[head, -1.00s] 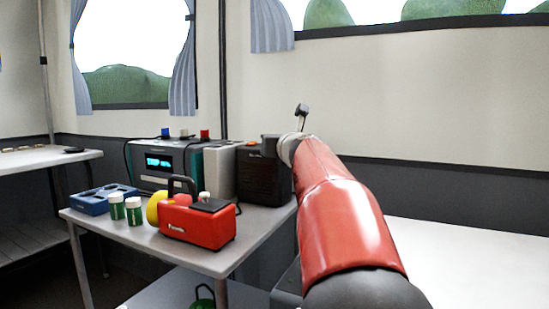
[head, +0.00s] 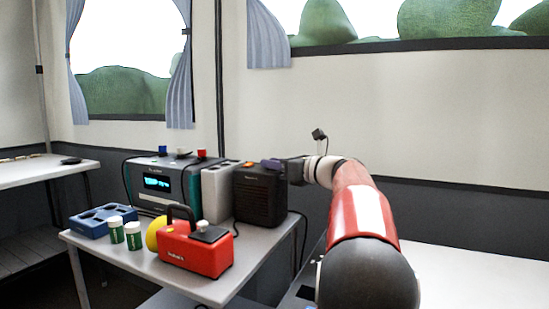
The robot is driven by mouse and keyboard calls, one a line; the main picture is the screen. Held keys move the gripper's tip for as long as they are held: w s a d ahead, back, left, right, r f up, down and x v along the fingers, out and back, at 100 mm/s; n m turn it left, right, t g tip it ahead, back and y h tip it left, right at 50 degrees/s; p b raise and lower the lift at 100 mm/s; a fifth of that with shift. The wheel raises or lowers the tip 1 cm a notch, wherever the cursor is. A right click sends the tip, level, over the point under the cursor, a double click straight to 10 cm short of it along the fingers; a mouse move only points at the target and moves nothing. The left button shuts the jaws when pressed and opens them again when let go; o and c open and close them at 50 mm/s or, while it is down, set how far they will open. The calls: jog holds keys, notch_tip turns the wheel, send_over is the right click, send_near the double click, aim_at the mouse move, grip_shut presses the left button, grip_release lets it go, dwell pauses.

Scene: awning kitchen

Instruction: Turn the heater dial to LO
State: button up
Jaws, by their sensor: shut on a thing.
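The black heater (head: 260,200) with a grilled front stands at the right end of the grey table. A small orange piece (head: 247,164) shows on its top. My gripper (head: 273,166) reaches in from the right at the heater's top right edge and is shut on the heater dial there. The dial is mostly hidden by the gripper, and its markings and setting cannot be read from this view.
A grey box (head: 217,193) stands close to the heater's left, beside a teal device (head: 155,183) with a lit display. A red toolbox-like case (head: 195,252), green-and-white jars (head: 133,236) and a blue tray (head: 88,222) stand in front on the table (head: 215,288).

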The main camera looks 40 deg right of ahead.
dwell(0.4)
jog(key=o, duration=1)
jog(key=v, duration=0.7)
jog(key=shift+s, duration=0.35)
jog(key=shift+d, duration=0.1)
